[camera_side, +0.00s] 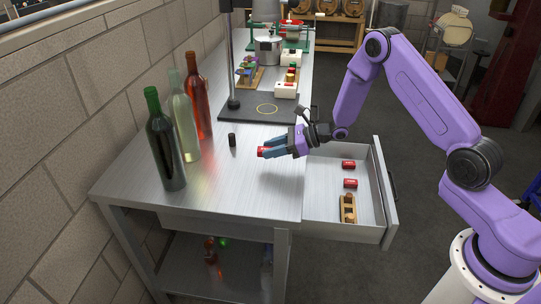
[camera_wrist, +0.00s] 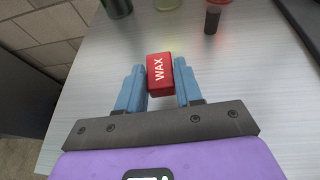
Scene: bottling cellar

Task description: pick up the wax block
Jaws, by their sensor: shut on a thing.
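The wax block is a small red block with white "WAX" lettering, clear in the wrist view (camera_wrist: 160,74). It sits between the blue fingertips of my gripper (camera_wrist: 161,84). In the side view my gripper (camera_side: 278,151) is shut on the wax block (camera_side: 263,152), which shows as a small red end at the fingertips. The block appears held over the metal table (camera_side: 240,187); its exact height above the top is hard to tell.
A dark green bottle (camera_side: 167,145), a clear bottle (camera_side: 183,115) and a red bottle (camera_side: 198,95) stand along the wall. A small dark cylinder (camera_side: 232,140) stands left of my gripper. A black stand base (camera_side: 262,109) lies behind. The front tabletop is clear.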

